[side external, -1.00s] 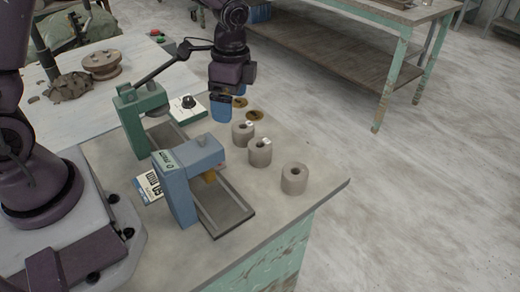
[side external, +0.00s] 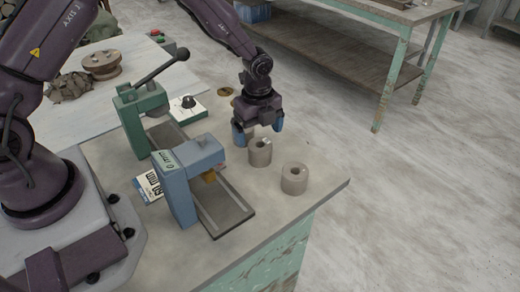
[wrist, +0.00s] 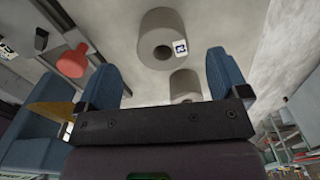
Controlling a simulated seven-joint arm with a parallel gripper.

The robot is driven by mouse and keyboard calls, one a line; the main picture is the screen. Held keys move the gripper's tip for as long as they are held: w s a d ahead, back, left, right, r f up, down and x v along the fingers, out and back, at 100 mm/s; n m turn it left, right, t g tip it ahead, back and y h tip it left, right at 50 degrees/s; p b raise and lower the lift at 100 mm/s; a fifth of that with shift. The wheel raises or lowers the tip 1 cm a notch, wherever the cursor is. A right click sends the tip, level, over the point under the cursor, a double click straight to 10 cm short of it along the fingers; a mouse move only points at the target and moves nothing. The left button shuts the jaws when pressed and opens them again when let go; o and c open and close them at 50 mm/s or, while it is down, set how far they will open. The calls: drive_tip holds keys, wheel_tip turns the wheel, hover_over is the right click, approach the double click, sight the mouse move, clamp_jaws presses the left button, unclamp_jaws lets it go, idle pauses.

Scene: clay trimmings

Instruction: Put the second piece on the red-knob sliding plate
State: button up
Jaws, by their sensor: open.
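Several grey clay rings stand in a row on the bench. A middle ring (side external: 260,153) and a front ring (side external: 294,180) are clear in the side view; another (side external: 249,131) is mostly hidden by my gripper. My gripper (side external: 258,131) is open, low above the row behind the middle ring. The wrist view shows a ring with a white tag (wrist: 158,28) ahead between the blue fingers, and another ring (wrist: 184,82) partly hidden by my gripper. The red knob (wrist: 72,62) shows at left. A sliding plate (side external: 224,208) runs out from the blue press, with no ring on it.
The blue press (side external: 178,185) stands left of the rings, close to them. A green press (side external: 130,115) with a raised lever (side external: 162,67) and a small white box with a dial (side external: 186,110) are behind. The bench edge (side external: 330,195) lies right of the front ring.

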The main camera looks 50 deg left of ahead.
sight(260, 146)
drive_tip(key=f, duration=0.5)
drive_tip(key=shift+d+f, duration=0.25)
drive_tip(key=shift+f, duration=0.1)
drive_tip(key=shift+w, duration=0.1)
drive_tip(key=c, duration=1.2)
wheel_tip(260, 146, up, 10)
drive_tip(key=shift+f, duration=0.1)
drive_tip(key=shift+c, duration=0.2)
drive_tip(key=s+a+m, duration=0.1)
drive_tip(key=s+a, duration=0.2)
drive_tip(key=s, duration=0.2)
drive_tip(key=s+a+f+m, duration=0.1)
drive_tip(key=s+a+m, duration=0.1)
drive_tip(key=s, duration=0.3)
drive_tip(key=s+a+f+m, duration=0.1)
drive_tip(key=s+a, duration=0.3)
drive_tip(key=s, duration=0.2)
drive_tip(key=shift+s, duration=0.1)
drive_tip(key=shift+f, duration=2.25)
